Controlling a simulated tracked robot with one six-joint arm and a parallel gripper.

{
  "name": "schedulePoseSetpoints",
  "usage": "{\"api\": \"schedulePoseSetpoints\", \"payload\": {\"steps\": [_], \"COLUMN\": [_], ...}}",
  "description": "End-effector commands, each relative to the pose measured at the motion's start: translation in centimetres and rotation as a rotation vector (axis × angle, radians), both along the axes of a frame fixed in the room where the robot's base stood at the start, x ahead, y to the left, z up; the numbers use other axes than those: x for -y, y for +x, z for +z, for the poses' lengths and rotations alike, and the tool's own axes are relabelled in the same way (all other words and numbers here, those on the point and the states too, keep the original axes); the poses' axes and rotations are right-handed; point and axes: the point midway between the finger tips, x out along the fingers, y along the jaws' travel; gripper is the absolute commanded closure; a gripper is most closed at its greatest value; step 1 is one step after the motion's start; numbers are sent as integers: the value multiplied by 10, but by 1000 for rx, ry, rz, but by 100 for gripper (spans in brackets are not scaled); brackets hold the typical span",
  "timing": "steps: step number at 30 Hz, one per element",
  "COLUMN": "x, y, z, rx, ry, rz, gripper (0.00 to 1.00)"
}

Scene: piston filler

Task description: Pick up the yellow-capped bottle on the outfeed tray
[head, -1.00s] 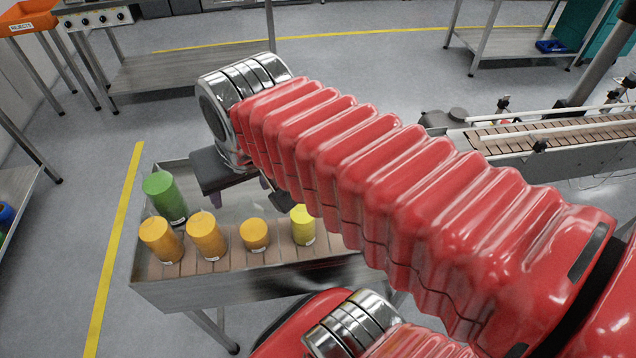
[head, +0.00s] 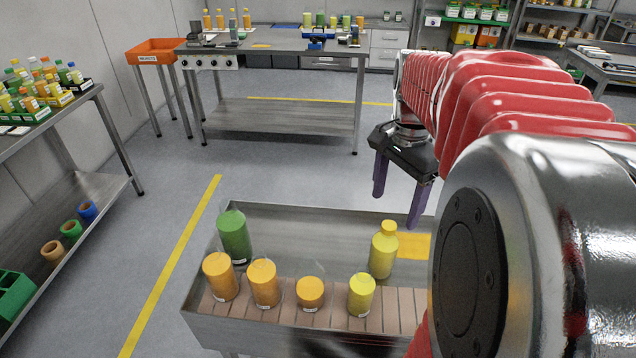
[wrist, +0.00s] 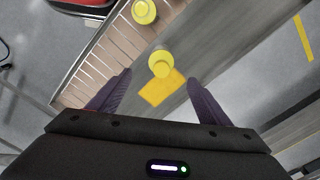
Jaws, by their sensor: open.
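The yellow-capped bottle (head: 383,256) stands upright on the metal outfeed tray (head: 255,340), towards its right side, beside a flat orange-yellow patch (head: 414,246). In the wrist view the bottle (wrist: 161,64) shows from above, with its round cap between the fingertips in the picture. My gripper (head: 396,211) is open and empty. It hangs above the back of the tray with its purple fingers pointing down, above and a little behind the bottle. Its fingers (wrist: 159,75) also frame the bottle in the wrist view, and I see no contact.
A wider yellow container (head: 361,295) stands in front of the bottle on the brown slats. Several orange containers (head: 263,284) and a taller green bottle (head: 234,238) stand to the left. The tray has raised metal walls. Open floor lies behind it, before a metal workbench (head: 275,104).

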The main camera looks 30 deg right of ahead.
Motion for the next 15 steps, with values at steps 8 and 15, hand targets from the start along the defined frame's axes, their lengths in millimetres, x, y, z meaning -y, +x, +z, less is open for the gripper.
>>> {"api": "schedulePoseSetpoints", "payload": {"steps": [8,15], "x": [-1,-1], "y": [0,0], "z": [-1,-25], "rx": [0,-2], "ry": [0,2], "rz": [3,4], "gripper": [29,29]}}
